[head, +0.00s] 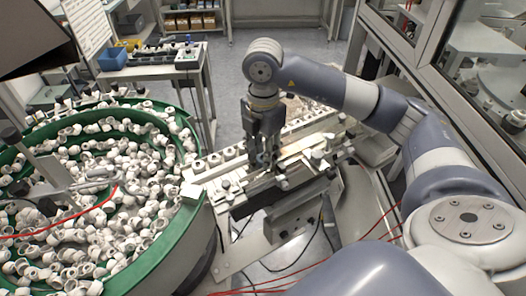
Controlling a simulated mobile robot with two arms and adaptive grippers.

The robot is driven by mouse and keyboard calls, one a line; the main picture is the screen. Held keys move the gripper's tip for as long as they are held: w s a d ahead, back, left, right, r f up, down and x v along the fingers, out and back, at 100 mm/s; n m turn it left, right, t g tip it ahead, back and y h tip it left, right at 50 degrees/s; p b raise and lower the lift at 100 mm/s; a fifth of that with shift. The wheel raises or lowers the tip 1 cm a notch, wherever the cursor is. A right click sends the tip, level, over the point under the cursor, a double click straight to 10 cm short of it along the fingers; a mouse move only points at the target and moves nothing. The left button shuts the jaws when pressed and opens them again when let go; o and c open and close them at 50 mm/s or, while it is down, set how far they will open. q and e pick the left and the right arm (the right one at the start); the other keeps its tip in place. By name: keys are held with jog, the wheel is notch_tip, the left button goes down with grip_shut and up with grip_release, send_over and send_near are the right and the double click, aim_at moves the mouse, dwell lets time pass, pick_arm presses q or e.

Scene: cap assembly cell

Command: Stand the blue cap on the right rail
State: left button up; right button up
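My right gripper (264,157) points down over the middle of the rail assembly, its dark fingers low among the fittings. I cannot tell whether the fingers are open or closed on something. The right rail (312,143) runs off to the right of the gripper, pale and partly behind the fingers. I cannot make out a blue cap; the fingers and fittings hide the spot beneath the gripper. My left gripper is not in view.
A green-rimmed round feeder bowl (160,262) full of white caps (100,200) fills the left. A row of white caps (228,154) lies left of the gripper. A blue bin (112,58) stands on a back table. A glass-panelled frame (400,50) borders the right.

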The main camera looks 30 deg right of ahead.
jog(key=shift+s+a+f, duration=0.1)
jog(key=shift+s+f, duration=0.15)
jog(key=shift+f, duration=0.2)
jog(key=shift+r+p, duration=0.4)
jog(key=r, duration=0.2)
jog(key=r+b, duration=0.1)
jog(key=r, duration=0.1)
jog(key=shift+w, duration=0.35)
notch_tip(320, 180, up, 9)
jog(key=shift+f, duration=0.15)
